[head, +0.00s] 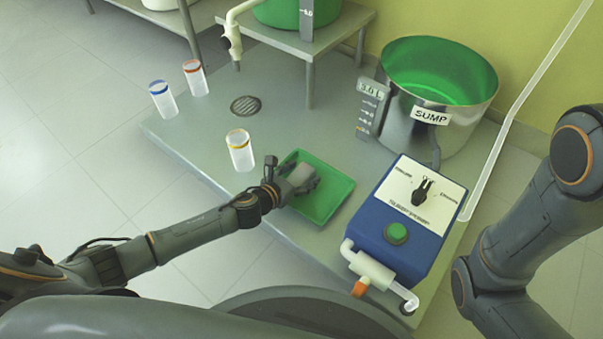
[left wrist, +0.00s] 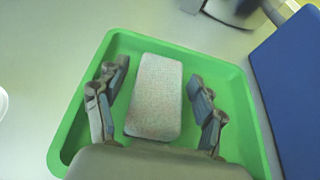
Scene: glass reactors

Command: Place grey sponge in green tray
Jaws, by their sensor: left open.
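The grey sponge (left wrist: 156,96) is a pale speckled block over the green tray (left wrist: 222,74) in the left wrist view. In the head view the sponge (head: 299,175) shows partly behind my fingers, within the outline of the tray (head: 327,205). My left gripper (head: 303,177) is over the tray. In the left wrist view its fingers (left wrist: 160,78) are open, one on each side of the sponge, with visible gaps. The sponge appears to lie on the tray floor. My right gripper is out of view.
A blue pump box (head: 402,225) with a knob stands right of the tray. A steel sump pot (head: 440,100) is behind. A yellow-banded cylinder (head: 240,150) stands left of the tray, with red-banded (head: 196,78) and blue-banded (head: 163,99) cylinders farther left.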

